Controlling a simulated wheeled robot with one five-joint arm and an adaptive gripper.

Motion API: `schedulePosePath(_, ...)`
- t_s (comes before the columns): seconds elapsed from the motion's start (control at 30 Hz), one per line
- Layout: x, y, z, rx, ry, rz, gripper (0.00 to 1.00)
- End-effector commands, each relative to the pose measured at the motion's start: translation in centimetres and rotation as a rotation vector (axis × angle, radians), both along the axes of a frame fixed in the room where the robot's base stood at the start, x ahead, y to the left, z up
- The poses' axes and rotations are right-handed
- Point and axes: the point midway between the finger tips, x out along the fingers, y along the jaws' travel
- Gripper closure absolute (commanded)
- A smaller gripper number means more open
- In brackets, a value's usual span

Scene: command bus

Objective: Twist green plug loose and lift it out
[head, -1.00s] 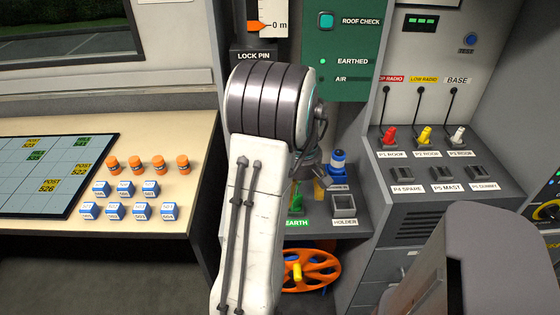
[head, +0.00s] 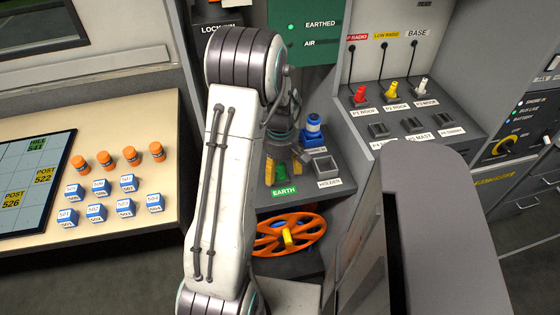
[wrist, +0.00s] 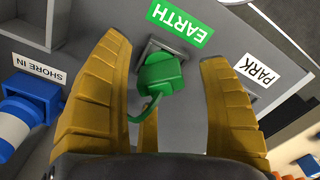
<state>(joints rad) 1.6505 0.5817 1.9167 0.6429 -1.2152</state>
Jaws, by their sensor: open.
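The green plug (wrist: 160,75) sits in its socket by the green EARTH label (wrist: 180,23) in the wrist view, with a green cable curling from it. In the head view the plug (head: 269,174) is partly hidden by my gripper. My gripper (wrist: 163,55) is open, with one yellow finger on each side of the plug. A gap shows between the plug and each finger. In the head view my gripper (head: 289,168) hangs low over the earth socket, mostly behind my arm.
A blue plug (head: 313,128) stands in the SHORE IN socket beside my gripper. An orange reel (head: 300,232) is below the ledge. Red (head: 360,94), yellow (head: 390,90) and white plugs (head: 421,87) stand at the right.

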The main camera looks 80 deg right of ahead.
Motion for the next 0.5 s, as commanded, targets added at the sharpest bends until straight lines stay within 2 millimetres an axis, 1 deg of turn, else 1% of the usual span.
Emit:
schedulePosePath(0.1, 0.01, 0.03, -0.76, 0.001, 0.0, 0.0, 0.31)
schedulePosePath(0.2, 0.02, 0.04, -1.04, 0.001, 0.0, 0.0, 0.31)
schedulePosePath(0.5, 0.02, 0.04, -1.14, 0.0, 0.0, 0.0, 0.31)
